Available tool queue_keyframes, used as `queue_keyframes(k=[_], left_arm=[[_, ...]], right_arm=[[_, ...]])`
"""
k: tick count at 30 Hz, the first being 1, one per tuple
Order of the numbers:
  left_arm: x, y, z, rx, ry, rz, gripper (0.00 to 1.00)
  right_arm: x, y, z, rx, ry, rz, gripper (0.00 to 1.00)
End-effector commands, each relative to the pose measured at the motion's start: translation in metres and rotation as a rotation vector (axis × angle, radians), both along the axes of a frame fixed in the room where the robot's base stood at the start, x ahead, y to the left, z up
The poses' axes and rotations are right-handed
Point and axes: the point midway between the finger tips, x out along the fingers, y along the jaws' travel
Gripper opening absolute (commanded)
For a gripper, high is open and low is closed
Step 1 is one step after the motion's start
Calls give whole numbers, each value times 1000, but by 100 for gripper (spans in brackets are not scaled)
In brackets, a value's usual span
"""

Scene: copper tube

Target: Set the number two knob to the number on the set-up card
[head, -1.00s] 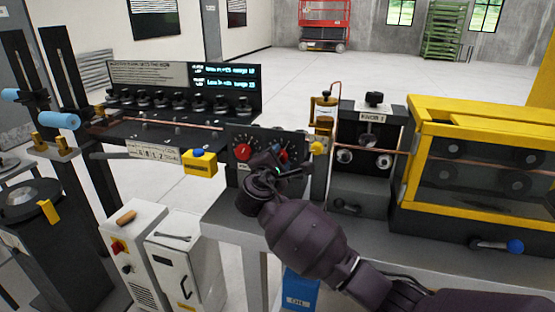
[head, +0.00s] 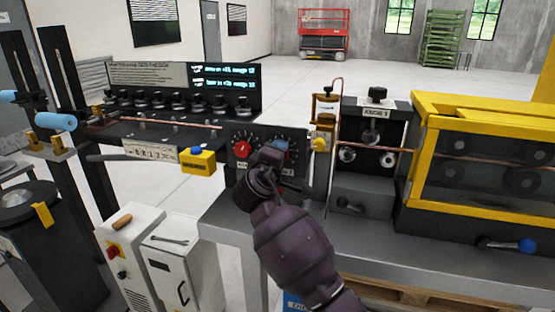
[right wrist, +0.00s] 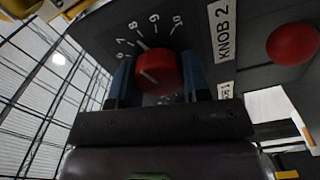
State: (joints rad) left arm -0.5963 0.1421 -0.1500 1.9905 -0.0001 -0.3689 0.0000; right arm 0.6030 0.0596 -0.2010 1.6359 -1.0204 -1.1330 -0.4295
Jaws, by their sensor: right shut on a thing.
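The number two knob (right wrist: 158,72) is a red dial with a white line on its face. It sits on a dark panel beside a "KNOB 2" label (right wrist: 223,30). Numbers up to 10 curve around it; I cannot tell exactly which one its line marks. My right gripper (right wrist: 160,82) has its blue fingers on both sides of this knob, shut on it. In the head view my right gripper (head: 280,150) covers most of it. A white card with digits (head: 150,150) hangs left of the panel, too small to read surely. My left gripper is out of view.
A yellow box with a blue button (head: 198,161) stands left. A yellow-framed roller machine (head: 410,130) stands right. Copper tube runs across the bench.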

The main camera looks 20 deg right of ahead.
Motion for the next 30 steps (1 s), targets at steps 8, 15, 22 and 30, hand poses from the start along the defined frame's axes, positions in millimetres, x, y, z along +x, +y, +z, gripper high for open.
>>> queue_keyframes(k=[8, 15, 22, 30], left_arm=[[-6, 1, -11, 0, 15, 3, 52], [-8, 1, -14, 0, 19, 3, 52], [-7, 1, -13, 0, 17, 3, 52], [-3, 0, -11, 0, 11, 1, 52]], right_arm=[[0, 0, -2, 96, -61, -1, 20], [0, 0, -1, 123, -79, -1, 20], [0, 0, -1, 125, -79, -1, 20], [0, 0, -1, 124, -80, 0, 65]])
